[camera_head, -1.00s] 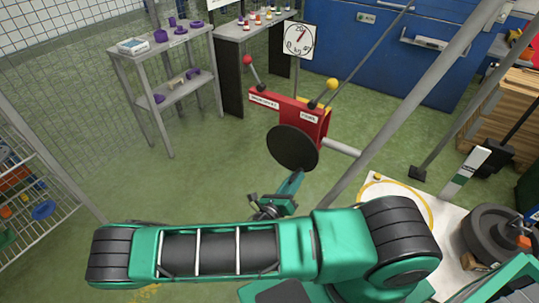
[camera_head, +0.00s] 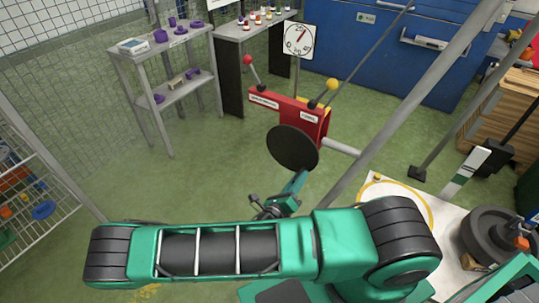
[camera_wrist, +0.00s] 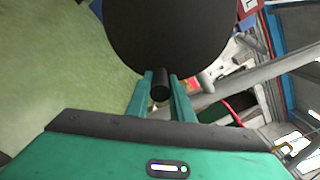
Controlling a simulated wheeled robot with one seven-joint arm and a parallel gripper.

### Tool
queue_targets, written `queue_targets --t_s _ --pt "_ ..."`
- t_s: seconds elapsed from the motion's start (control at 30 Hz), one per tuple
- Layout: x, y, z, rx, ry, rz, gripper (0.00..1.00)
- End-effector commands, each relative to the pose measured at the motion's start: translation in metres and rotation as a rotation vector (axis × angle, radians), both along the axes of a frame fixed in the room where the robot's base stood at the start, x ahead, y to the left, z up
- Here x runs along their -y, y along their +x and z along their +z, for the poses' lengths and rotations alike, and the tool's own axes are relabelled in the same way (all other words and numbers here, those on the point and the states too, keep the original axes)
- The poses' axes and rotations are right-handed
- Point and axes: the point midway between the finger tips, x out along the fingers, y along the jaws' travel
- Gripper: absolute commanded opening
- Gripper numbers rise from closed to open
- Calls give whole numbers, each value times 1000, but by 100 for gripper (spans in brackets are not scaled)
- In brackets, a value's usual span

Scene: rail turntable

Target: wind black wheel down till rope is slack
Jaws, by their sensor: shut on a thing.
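The black wheel (camera_head: 292,148) is a dark disc on the near side of a red winch housing (camera_head: 290,115). In the wrist view the wheel (camera_wrist: 170,35) fills the top middle, with a short black handle (camera_wrist: 160,88) sticking out at its lower edge. My gripper (camera_wrist: 160,92) has its two green fingers shut on this handle, one on each side. In the head view my gripper (camera_head: 299,180) is at the wheel's lower right edge. A thin grey line, perhaps the rope (camera_head: 378,50), runs straight from the winch to the upper right.
A red-knobbed lever (camera_head: 249,63) and a yellow-knobbed lever (camera_head: 332,84) rise from the winch. A dial (camera_head: 300,39) stands behind it. A thick grey post (camera_head: 400,110) slants close on the right. Shelves (camera_head: 165,50) stand at the back left; green floor lies clear between.

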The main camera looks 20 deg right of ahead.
Motion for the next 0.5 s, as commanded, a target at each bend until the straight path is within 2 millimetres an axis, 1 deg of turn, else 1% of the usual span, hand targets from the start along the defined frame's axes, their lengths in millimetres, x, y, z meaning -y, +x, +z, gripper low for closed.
queue_targets --t_s 0.03,0.27,0.5 --pt "0 3 7 13 -11 5 0" --pt "0 3 7 10 -13 5 0" --pt "2 -1 13 -57 -56 5 0"
